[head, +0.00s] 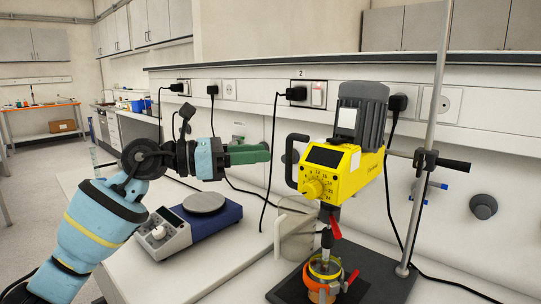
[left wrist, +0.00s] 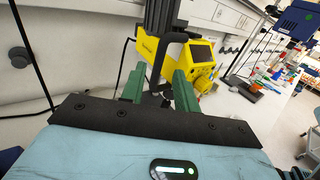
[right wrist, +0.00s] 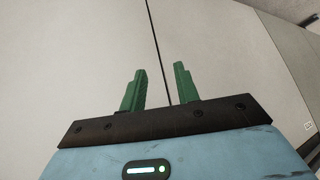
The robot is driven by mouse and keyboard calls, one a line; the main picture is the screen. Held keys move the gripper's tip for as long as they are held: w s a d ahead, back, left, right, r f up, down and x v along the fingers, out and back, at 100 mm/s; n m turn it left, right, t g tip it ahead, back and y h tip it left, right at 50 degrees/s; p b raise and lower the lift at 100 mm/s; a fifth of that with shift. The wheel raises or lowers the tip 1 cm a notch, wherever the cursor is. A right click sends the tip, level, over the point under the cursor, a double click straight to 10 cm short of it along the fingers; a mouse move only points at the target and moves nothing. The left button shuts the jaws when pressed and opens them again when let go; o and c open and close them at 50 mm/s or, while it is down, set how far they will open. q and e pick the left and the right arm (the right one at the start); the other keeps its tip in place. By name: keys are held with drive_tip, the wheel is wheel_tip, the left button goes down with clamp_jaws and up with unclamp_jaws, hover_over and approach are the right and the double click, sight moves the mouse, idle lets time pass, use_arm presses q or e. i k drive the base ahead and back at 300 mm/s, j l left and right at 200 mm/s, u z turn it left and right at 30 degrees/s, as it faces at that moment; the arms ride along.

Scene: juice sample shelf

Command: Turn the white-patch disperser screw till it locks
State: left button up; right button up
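The yellow disperser (head: 342,165) has a grey motor with a white patch (head: 347,118) and a numbered yellow dial (head: 313,188). It is mounted on a metal rod (head: 430,110) by a black clamp (head: 425,160). I cannot tell for certain which part is the screw.
A jar with an orange base (head: 319,290) is under the disperser on the black stand base (head: 378,280). Cables hang from wall sockets behind. A blue device (left wrist: 297,18) shows in the left wrist view.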

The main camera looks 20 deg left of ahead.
sight(422, 163)
drive_tip(key=k+j, duration=0.2)
drive_tip(key=j, duration=0.2)
drive_tip(key=k+j, duration=0.2)
drive_tip(key=j, duration=0.2)
drive_tip(key=k+j, duration=0.2)
drive_tip(key=j, duration=0.2)
